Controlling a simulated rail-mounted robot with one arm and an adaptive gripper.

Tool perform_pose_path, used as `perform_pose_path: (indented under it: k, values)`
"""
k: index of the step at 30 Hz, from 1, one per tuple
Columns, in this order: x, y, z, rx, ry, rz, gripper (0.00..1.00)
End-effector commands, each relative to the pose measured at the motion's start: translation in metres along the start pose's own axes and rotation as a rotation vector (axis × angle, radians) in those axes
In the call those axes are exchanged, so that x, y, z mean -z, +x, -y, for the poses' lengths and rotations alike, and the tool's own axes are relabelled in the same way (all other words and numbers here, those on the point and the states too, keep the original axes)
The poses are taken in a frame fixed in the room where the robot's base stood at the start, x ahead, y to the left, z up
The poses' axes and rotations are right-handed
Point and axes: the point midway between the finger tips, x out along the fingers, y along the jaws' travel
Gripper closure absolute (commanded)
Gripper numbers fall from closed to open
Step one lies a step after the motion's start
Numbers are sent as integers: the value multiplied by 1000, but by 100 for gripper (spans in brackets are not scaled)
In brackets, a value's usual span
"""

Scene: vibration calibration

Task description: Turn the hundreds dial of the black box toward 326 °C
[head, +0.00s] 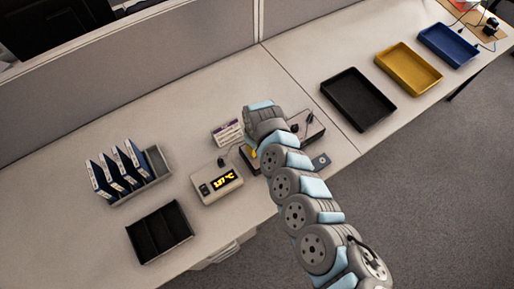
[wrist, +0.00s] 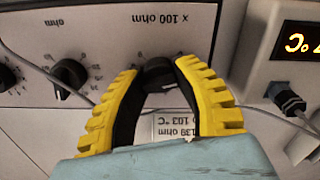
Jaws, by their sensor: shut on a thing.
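The black box (head: 314,130) sits on the bench, mostly hidden behind my arm in the head view. In the wrist view its pale panel (wrist: 120,35) appears upside down, with the hundreds dial (wrist: 158,70), a black knob under the "x 100 ohm" print. My gripper (wrist: 155,78) has its yellow, black-lined fingers closed on both sides of this knob. In the head view only a bit of the gripper (head: 250,152) shows. A second knob (wrist: 70,75) is to the left. The meter (head: 217,184) has a lit yellow °C display, too small to read surely.
A label card (wrist: 175,128) lies by the box, partly behind my gripper. A cable (wrist: 40,70) crosses the panel. Blue binders (head: 118,168) and a black tray (head: 160,232) stand left; black (head: 358,98), yellow (head: 408,68) and blue (head: 448,44) trays stand right.

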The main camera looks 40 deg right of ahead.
Motion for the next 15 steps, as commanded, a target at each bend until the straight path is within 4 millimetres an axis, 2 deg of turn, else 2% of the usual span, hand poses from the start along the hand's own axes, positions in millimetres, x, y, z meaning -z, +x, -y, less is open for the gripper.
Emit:
perform_pose_path:
  k: [15]
  values:
    - [0,-6,1,-1,53,3,100]
